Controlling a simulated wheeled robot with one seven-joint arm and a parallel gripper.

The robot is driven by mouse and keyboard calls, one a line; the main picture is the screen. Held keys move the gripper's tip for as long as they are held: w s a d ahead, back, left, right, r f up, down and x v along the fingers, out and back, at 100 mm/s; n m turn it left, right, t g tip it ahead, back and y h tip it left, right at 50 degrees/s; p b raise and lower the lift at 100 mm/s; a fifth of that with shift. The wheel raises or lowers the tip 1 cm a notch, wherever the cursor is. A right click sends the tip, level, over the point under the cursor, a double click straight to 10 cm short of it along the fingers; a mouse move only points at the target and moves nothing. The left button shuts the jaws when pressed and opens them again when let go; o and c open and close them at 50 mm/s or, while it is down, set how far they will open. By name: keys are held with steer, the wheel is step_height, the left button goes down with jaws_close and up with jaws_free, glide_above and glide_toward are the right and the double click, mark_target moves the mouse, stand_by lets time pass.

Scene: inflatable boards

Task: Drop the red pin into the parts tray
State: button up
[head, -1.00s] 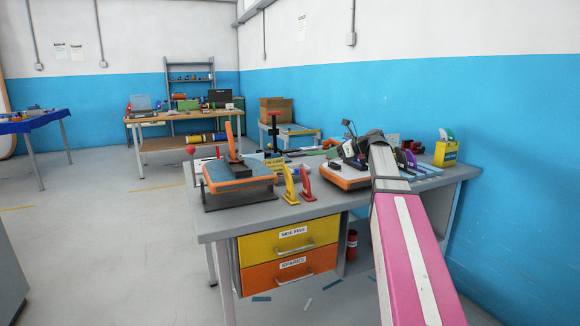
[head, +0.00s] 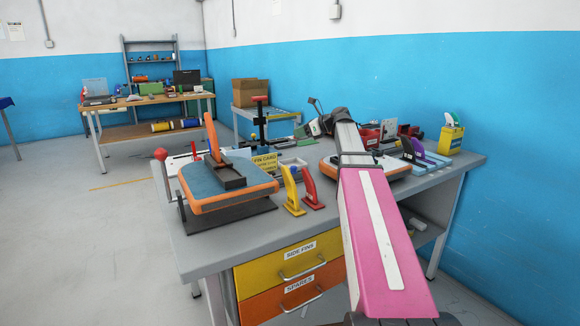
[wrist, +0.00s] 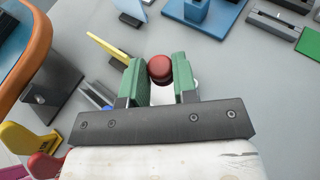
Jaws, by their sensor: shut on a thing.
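My gripper (wrist: 160,78) has green fingers and is shut on the red pin (wrist: 159,68). Only the pin's round red head shows clearly between the fingertips, above the grey bench top.
The grey bench (head: 225,236) carries an orange-edged board on a stand (head: 225,185), yellow (head: 291,192) and red fins (head: 312,192), a yellow card (head: 265,163) and a yellow box (head: 450,139). The wrist view shows a blue base (wrist: 228,14) and a green block (wrist: 309,42).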

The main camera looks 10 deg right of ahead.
steer(key=shift+f, duration=2.8)
steer(key=o, duration=1)
steer(key=shift+c, duration=0.2)
steer(key=shift+r, duration=0.1)
steer(key=s+a+r, duration=0.6)
steer(key=a+r, duration=0.4)
steer(key=shift+r, duration=0.4)
steer(key=shift+s, duration=0.1)
